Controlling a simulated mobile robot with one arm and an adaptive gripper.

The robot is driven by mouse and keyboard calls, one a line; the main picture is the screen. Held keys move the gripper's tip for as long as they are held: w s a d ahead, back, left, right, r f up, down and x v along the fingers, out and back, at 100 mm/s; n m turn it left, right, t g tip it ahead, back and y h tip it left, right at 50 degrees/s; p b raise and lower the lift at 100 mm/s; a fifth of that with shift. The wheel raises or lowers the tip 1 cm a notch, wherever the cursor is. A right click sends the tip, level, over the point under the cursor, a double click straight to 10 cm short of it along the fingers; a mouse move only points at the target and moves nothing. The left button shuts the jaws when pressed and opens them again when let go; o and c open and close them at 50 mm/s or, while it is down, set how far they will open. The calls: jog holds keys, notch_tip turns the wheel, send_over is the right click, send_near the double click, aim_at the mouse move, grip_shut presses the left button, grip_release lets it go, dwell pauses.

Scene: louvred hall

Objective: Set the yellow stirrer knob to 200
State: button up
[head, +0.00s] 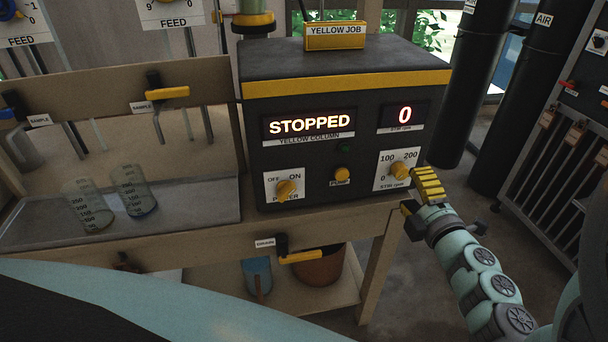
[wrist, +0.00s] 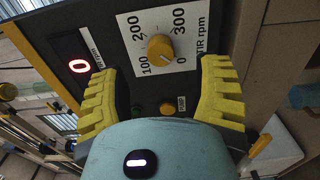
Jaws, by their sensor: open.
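The yellow stirrer knob (head: 399,170) sits on a white dial plate at the right of the black control box (head: 320,170). In the wrist view the knob (wrist: 161,47) is on a plate marked 0, 100, 200 and 300; I cannot tell exactly where it points. The STIR rpm display (head: 404,115) reads 0. My gripper (head: 426,186) is just right of the knob in the head view, covering part of the plate. In the wrist view my gripper (wrist: 160,72) is open and empty. The knob shows between and beyond its yellow fingertips.
A yellow power knob (head: 286,190) and a pump button (head: 341,175) are on the same panel. The main display (head: 309,125) reads STOPPED. Two beakers (head: 134,190) stand on the bench to the left. A valve with a yellow handle (head: 300,256) sticks out below.

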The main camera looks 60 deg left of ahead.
aim_at(403, 175)
jog(key=x, duration=0.4)
jog(key=shift+s, duration=0.1)
jog(key=shift+a, duration=0.1)
jog(key=shift+x, duration=0.8)
grip_shut()
